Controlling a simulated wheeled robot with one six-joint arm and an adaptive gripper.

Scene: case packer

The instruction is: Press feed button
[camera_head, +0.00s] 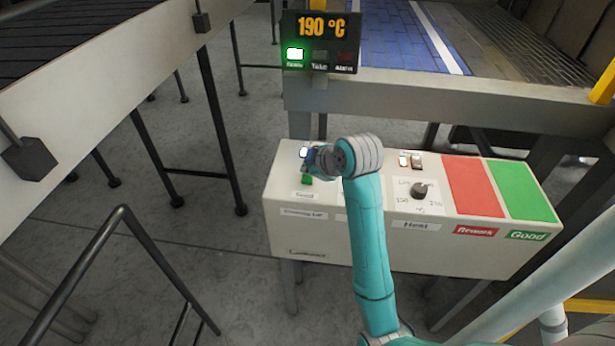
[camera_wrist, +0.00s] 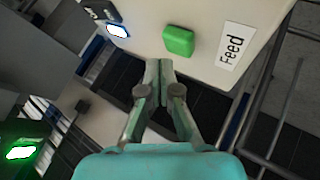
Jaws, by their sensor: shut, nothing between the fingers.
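The green feed button (camera_wrist: 179,41) sits on the light panel face beside a white "Feed" label (camera_wrist: 231,46) in the wrist view. In the head view the green button (camera_head: 307,180) shows at the left end of the control box (camera_head: 408,248), above its small label. My gripper (camera_wrist: 160,64) is shut and empty, its fingertips just short of the button in the picture. I cannot tell whether they touch it. In the head view my gripper (camera_head: 308,169) is over the left end of the box, partly hidden by my wrist.
A display (camera_head: 320,42) reads 190 °C with a green light lit. The box also carries a black knob (camera_head: 420,191), a red pad (camera_head: 472,186) and a green pad (camera_head: 521,190). Conveyor frames stand left and behind. A dark rail (camera_head: 87,257) is at front left.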

